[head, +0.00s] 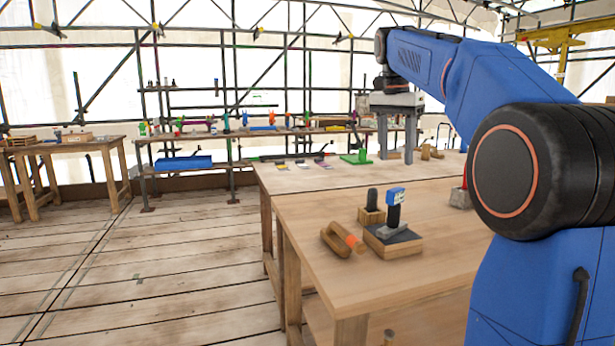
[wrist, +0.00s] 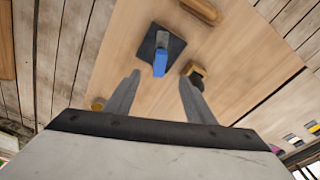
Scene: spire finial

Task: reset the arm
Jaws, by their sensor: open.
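My gripper (head: 397,138) hangs pointing down from my blue arm, high above the workbench (head: 330,262) in the head view. In the wrist view my gripper (wrist: 158,92) has its two grey fingers well apart, with nothing held between them. Below it is a blue-topped stamp-like tool (head: 394,212) on a dark pad with a wooden base. The same tool shows beyond the fingertips in the wrist view (wrist: 160,62), apart from them.
A wooden piece with an orange end (head: 342,240) and a small wooden block with a dark knob (head: 371,206) stand beside the tool. A green item (head: 357,157) lies on the farther bench. Another table (head: 65,146) stands left. The plank floor between is clear.

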